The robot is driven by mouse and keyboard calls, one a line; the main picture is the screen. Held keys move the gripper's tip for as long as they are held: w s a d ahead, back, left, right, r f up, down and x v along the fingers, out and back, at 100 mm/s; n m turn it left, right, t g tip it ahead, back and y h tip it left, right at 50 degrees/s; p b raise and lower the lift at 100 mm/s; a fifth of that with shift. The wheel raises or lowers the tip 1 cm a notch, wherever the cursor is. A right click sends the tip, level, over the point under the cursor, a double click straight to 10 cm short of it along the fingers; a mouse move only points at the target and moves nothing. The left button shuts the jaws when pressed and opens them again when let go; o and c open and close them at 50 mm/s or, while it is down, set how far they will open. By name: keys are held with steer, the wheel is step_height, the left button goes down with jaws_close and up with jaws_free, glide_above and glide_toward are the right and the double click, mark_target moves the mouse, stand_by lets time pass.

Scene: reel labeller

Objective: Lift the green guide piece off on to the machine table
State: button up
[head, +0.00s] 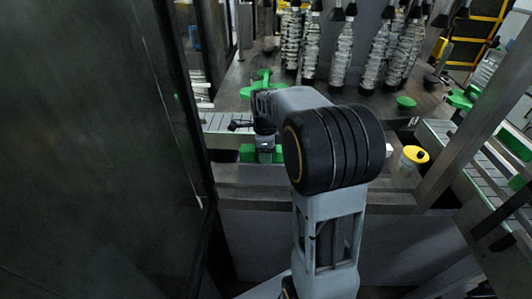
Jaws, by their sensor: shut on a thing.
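My gripper (265,144) points down at the left of the machine, small in the head view and partly hidden by my own arm. It is shut on a green guide piece (247,153), which shows low on both sides of the fingers. The exact grip and whether the piece is clear of its seat cannot be told. The dark machine table (235,84) spreads behind my gripper. Another green part (261,79) stands on it, just behind my arm.
A dark door panel (90,150) fills the left side, close to my gripper. Several ribbed silvery columns (341,55) stand at the back. A green round part (405,102) and a yellow-lidded container (414,156) are at the right. A conveyor (217,121) runs beside my gripper.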

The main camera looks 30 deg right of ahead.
steer(key=shift+r, duration=0.15)
steer(key=shift+r, duration=0.2)
step_height(320, 180, up, 2)
steer(key=shift+r, duration=0.1)
steer(key=s+a+r+b, duration=0.4)
steer(key=s+a+r, duration=0.3)
steer(key=s+r, duration=0.4)
step_height(320, 180, up, 6)
steer(key=s+p, duration=0.1)
steer(key=p, duration=0.5)
steer(key=shift+s+d, duration=0.15)
